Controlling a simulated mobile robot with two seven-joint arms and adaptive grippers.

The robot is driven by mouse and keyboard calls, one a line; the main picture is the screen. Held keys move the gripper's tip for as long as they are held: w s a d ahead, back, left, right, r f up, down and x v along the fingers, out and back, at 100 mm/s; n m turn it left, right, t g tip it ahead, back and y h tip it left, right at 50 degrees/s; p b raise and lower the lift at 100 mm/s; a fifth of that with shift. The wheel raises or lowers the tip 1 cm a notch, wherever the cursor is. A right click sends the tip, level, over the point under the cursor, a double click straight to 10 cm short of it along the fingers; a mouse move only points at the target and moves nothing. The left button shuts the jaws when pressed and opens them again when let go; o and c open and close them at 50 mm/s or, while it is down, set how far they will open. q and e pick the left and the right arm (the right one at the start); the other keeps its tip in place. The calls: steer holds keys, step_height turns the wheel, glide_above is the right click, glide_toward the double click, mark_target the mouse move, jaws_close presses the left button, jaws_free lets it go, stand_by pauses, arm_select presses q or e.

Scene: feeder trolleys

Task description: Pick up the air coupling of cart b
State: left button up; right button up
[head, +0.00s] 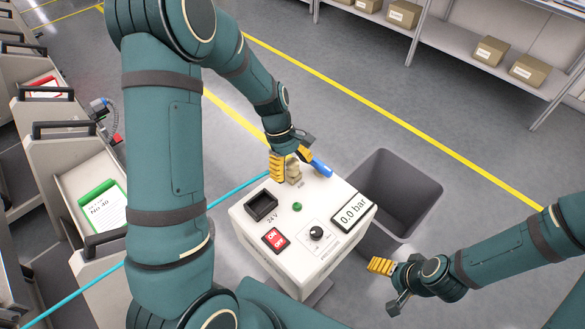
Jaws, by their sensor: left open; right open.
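My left gripper (291,166) is open, over the back edge of a white control box (259,232). A pale, beige fitting (293,172) shows between its yellow-padded fingers, and I cannot tell whether they touch it. A blue cylindrical piece (321,168) lies just right of the fingers; I cannot tell whether it is the air coupling. A thin blue hose (238,191) runs from near the box to the left and passes behind my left arm. My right gripper (386,283) is open and empty, right of the box. No label marks cart b.
The box has a 0.0 bar display (352,213), a black knob (316,233), a red switch (276,239) and a black socket (261,206). A grey bin (412,191) stands behind it. Grey trolleys (57,150) line the left. Shelves with cartons (528,69) stand at the back right.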

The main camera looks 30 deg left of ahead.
mark_target(292, 162)
arm_select(q)
jaws_close()
stand_by(0.3)
step_height(292, 162, up, 10)
steer(key=p, duration=0.3)
steer(key=shift+r+p, duration=0.3)
steer(key=shift+r, duration=0.1)
steer(key=shift+r+p, duration=1.15)
steer(key=shift+p, duration=0.15)
